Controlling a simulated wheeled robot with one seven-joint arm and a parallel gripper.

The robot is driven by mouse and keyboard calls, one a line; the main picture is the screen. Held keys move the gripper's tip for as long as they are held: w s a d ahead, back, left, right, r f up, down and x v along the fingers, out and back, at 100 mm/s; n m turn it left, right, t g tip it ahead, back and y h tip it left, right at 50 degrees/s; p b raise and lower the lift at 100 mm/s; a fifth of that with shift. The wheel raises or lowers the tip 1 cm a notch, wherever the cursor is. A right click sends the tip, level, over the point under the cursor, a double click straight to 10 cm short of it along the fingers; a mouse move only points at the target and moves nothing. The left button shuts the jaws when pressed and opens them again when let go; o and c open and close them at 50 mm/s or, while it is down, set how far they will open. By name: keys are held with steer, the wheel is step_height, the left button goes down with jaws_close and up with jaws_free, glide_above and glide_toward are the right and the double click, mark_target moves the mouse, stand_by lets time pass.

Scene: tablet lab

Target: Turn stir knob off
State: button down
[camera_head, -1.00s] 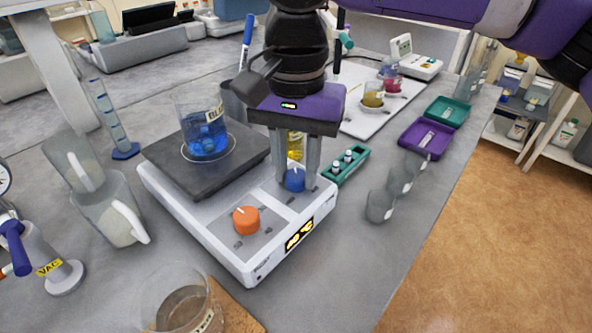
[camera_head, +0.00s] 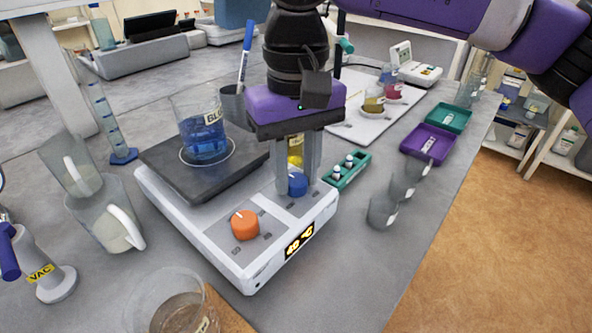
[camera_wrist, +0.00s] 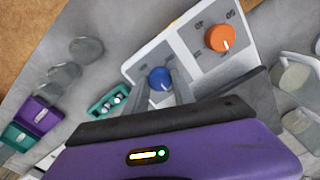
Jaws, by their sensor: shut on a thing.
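The hot plate stirrer (camera_head: 190,215) is a white unit with a dark top and two knobs on its front panel. The blue knob (camera_head: 298,185) is on the right of the panel and also shows in the wrist view (camera_wrist: 160,76). My gripper (camera_head: 296,183) points down from above, shut on the blue knob, with one finger on each side; its fingers also show in the wrist view (camera_wrist: 162,90). The orange knob (camera_head: 245,225) is free, nearer the front left. A lit display (camera_head: 299,241) shows orange characters. The panel marks are too small to read.
A beaker of blue liquid (camera_head: 203,137) stands on the dark top. A teal rack with vials (camera_head: 346,169) is close to the right. Clear beakers (camera_head: 383,210) stand further right. A glass beaker (camera_head: 175,305) stands at the front.

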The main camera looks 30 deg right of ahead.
mark_target(296, 180)
steer(key=shift+r+n, duration=0.1)
steer(key=shift+n, duration=0.2)
steer(key=c, duration=1.1)
jaws_free()
steer(key=shift+o, duration=0.2)
steer(key=shift+r+p, duration=0.5)
steer(key=shift+r, duration=3.35)
steer(key=shift+s, duration=0.1)
